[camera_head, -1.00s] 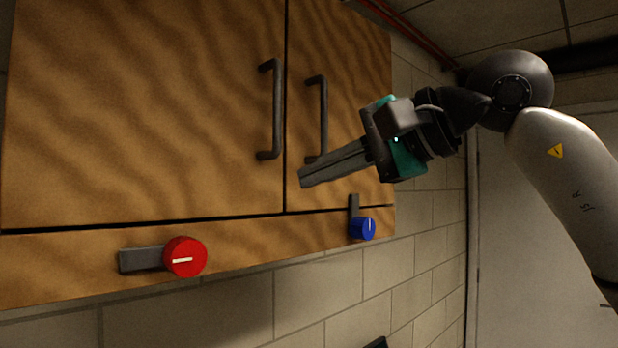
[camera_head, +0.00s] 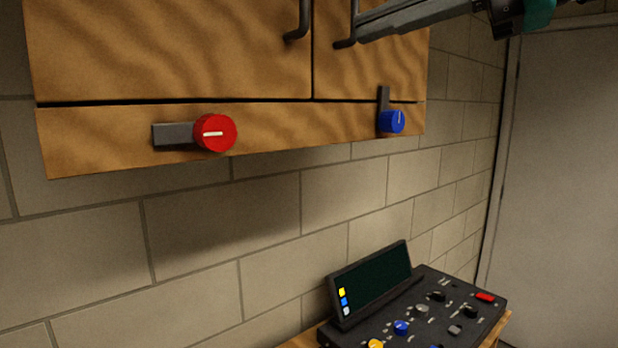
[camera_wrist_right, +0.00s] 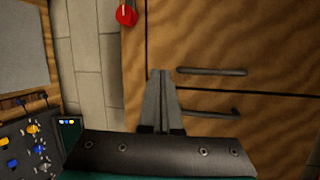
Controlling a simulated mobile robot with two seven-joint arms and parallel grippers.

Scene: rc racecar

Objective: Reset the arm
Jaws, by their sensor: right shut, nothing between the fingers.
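My right gripper (camera_head: 372,34) shows at the top right of the head view, its arm mostly cut off by the frame edge. Its dark fingers are shut together with nothing between them. They lie in front of the right cabinet door, overlapping the lower end of its handle in the picture; I cannot tell if they touch. In the right wrist view the shut fingers (camera_wrist_right: 161,95) point at the wooden cabinet (camera_wrist_right: 205,30). My left gripper is not in view.
The wooden cabinet (camera_head: 170,50) has a red knob (camera_head: 216,133) and a blue knob (camera_head: 392,122) on its lower rail, each beside a dark latch bar. A black control panel with a screen (camera_head: 375,283) stands below right. The brick wall between is clear.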

